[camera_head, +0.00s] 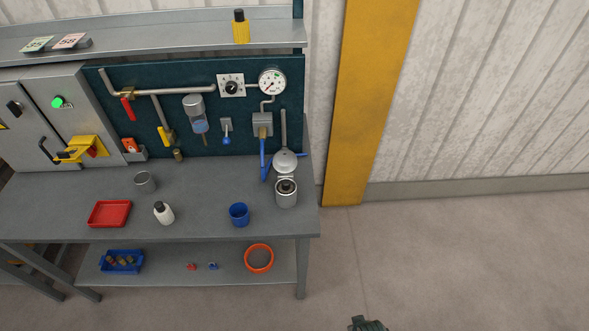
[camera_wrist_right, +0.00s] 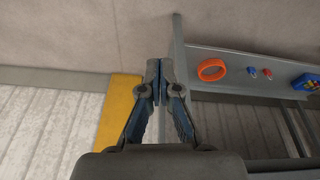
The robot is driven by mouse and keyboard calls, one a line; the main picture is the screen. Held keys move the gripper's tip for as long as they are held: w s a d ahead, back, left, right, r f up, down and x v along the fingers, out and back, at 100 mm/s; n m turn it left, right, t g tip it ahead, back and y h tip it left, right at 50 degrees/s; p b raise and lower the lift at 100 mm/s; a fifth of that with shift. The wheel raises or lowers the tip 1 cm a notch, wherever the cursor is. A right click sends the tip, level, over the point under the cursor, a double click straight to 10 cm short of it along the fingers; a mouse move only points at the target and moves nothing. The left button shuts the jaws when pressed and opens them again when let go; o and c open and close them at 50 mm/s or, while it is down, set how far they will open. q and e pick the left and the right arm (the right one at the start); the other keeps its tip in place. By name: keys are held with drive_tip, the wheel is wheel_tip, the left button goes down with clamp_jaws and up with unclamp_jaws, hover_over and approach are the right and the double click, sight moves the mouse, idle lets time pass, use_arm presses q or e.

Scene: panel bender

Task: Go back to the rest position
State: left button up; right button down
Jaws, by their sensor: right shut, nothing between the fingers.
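My right gripper (camera_wrist_right: 153,70) is shut and empty in the right wrist view, its two fingertips together. It is apart from the workbench, whose lower shelf (camera_wrist_right: 240,92) shows to the right of the fingers in that view. In the head view a small dark part of my own body shows at the bottom edge, right of the bench; I cannot tell which part. My left gripper is in neither view.
The workbench (camera_head: 200,225) carries a red tray (camera_head: 110,213), white bottle (camera_head: 163,212), blue cup (camera_head: 239,214) and metal cups. Its lower shelf holds an orange ring (camera_head: 259,258) and blue bin (camera_head: 122,262). A yellow post (camera_head: 365,100) stands right; the floor (camera_head: 450,260) there is clear.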

drive_tip(key=s+d+f+g+b, duration=0.1)
drive_tip(key=s+f, duration=0.2)
drive_tip(key=f, duration=0.8)
drive_tip(key=s+f, duration=0.4)
drive_tip(key=f, duration=0.8)
drive_tip(key=s+d+f+g, duration=0.1)
drive_tip(key=s+d+f, duration=0.1)
drive_tip(key=s+f, duration=0.8)
drive_tip(key=s, duration=0.4)
drive_tip(key=shift+d+f+b, duration=0.25)
drive_tip(key=shift+d+b, duration=0.1)
drive_tip(key=shift+b, duration=0.05)
